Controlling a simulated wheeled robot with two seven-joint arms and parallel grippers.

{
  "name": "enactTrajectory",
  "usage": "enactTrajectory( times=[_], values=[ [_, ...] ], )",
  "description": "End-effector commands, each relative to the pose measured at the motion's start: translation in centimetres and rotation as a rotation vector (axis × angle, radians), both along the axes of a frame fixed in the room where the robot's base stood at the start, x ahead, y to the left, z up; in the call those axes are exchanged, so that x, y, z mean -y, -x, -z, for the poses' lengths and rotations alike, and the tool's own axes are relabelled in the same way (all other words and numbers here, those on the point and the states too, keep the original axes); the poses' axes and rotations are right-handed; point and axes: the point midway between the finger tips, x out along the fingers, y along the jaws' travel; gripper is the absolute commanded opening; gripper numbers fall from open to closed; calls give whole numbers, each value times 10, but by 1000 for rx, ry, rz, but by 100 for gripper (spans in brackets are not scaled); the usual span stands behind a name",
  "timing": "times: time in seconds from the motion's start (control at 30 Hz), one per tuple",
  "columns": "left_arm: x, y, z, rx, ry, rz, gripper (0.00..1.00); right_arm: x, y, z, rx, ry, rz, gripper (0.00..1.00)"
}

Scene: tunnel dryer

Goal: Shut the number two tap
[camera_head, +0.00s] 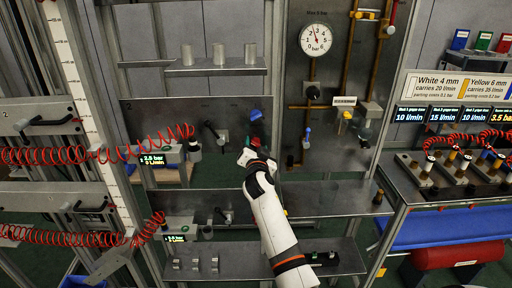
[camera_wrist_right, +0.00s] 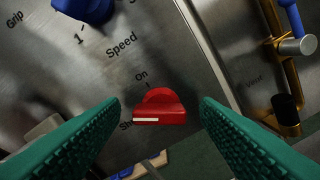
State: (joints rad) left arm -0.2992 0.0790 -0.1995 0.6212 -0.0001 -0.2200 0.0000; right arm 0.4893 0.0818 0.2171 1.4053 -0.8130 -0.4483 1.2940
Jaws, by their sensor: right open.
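The red tap knob (camera_wrist_right: 160,107) shows in the right wrist view on a steel panel. Above it is the word "On", and a label starting "Sh" at its lower left is partly hidden. A white mark on the knob's left half lies level, pointing left toward that label. My right gripper (camera_wrist_right: 160,103) is open, with one green finger on each side of the knob; I cannot tell whether they touch it. In the head view my right gripper (camera_head: 250,154) is at the middle panel and mostly hides the knob. My left gripper is not in view.
A blue knob (camera_wrist_right: 88,8), beside "Speed", is above the red knob, and also shows in the head view (camera_head: 255,115). A black lever (camera_head: 211,130) and red coiled hose (camera_head: 70,155) are to the left. Brass pipes and a gauge (camera_head: 315,40) are to the right.

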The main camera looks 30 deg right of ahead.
Motion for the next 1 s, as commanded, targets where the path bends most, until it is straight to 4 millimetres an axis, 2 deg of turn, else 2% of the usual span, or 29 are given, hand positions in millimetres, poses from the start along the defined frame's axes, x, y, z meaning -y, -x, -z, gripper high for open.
enactTrajectory(
  times=[0.17, 0.47, 0.77, 1.0],
  values=[
    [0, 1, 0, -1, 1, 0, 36, 0, 0, 0, 0, 0, 0, 57],
    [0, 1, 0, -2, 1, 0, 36, 0, 0, 0, 0, 0, -1, 12],
    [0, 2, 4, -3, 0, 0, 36, -1, 0, 1, -24, 39, -1, 12],
    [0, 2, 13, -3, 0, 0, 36, -1, 0, 2, -99, 163, -2, 12]
  ],
)
